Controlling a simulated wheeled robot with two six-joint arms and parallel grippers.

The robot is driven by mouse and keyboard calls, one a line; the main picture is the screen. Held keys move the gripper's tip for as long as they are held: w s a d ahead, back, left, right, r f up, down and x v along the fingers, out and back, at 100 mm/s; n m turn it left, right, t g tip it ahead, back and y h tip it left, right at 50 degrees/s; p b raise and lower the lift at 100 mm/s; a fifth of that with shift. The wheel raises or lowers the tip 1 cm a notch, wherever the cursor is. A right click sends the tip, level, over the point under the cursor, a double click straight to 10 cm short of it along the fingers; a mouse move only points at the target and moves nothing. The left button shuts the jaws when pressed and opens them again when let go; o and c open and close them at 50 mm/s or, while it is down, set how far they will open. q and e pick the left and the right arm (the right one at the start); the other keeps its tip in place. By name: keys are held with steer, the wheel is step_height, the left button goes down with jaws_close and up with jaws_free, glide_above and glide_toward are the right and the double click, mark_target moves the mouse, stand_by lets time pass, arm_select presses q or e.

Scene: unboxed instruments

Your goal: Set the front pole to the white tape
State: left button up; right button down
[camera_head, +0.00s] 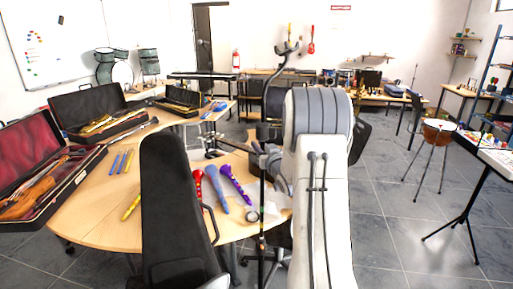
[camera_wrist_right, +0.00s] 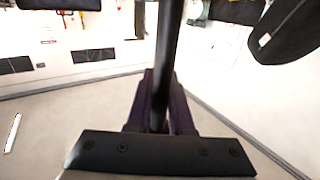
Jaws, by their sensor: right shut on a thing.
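A thin dark upright pole (camera_head: 262,215) stands in the middle of the head view, in front of the table. A dark collar (camera_head: 264,131) sits high on it, and a curved neck with a forked hook (camera_head: 287,48) shows above. My right gripper (camera_head: 264,155) is at the pole, below the collar, partly hidden by my white arm. In the right wrist view the dark purple fingers (camera_wrist_right: 158,112) are shut on the pole (camera_wrist_right: 168,45), one on each side. I cannot make out white tape on the pole.
A drum on a tripod (camera_head: 438,132) stands right; tiled floor between is clear.

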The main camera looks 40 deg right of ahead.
steer(key=c, duration=0.8)
jaws_free()
steer(key=shift+r, duration=0.15)
steer(key=b+v, duration=0.3)
steer(key=v, duration=0.7)
steer(key=shift+s, duration=0.25)
